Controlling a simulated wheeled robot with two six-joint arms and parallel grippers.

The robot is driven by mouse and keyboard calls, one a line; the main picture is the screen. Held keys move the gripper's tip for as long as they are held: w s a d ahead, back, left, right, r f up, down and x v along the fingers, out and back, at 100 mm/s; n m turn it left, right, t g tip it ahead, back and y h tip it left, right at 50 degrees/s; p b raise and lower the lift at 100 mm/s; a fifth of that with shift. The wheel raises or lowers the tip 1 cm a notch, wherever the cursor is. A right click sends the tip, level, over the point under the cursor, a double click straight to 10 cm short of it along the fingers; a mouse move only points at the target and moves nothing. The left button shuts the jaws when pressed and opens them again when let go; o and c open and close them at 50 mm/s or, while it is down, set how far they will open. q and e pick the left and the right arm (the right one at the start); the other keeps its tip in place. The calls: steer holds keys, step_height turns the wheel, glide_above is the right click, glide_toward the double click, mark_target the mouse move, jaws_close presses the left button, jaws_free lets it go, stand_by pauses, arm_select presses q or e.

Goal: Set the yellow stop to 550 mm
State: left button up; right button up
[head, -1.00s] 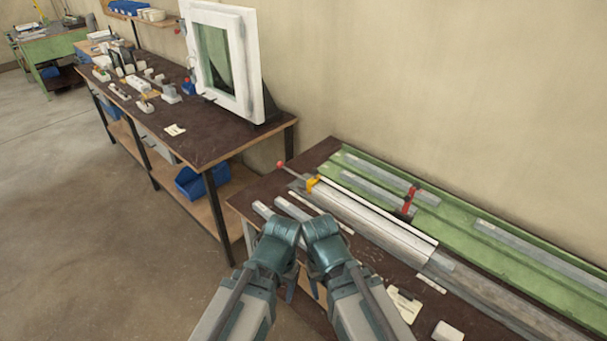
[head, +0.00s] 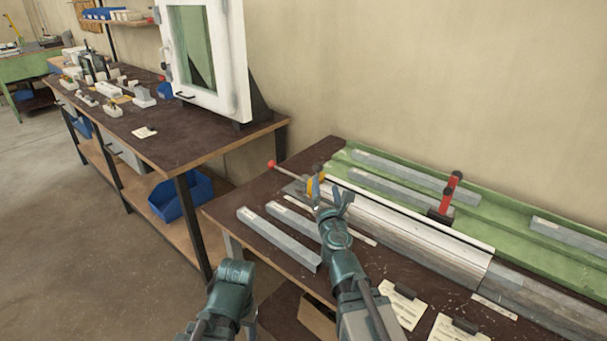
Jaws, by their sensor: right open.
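The yellow stop (head: 311,189) sits near the left end of the pale rail (head: 402,216) on the clamp bench. It is partly hidden behind my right gripper. My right gripper (head: 330,186) is open, its fingers spread just in front of and beside the stop; I cannot tell whether they touch it. A rod with a red knob (head: 271,164) sticks out to the left of the stop. The scale marks are too small to read. My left gripper (head: 250,318) is low in front of the bench, its fingers mostly hidden behind its wrist.
A red-handled clamp (head: 447,197) stands upright behind the rail. Grey metal profiles (head: 280,238) lie along the front edge, others on the green bed (head: 480,209). Paper notes (head: 402,304) lie at front right. A second bench (head: 185,140) with a white window frame (head: 236,60) stands left.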

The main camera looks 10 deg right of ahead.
steer(key=shift+n+y, duration=0.3)
steer(key=shift+n, duration=0.3)
steer(key=w, duration=0.9)
steer(key=w+d, duration=0.1)
steer(key=w, duration=0.4)
steer(key=shift+w+f, duration=0.2)
steer(key=shift+f, duration=0.05)
jaws_close()
stand_by(0.6)
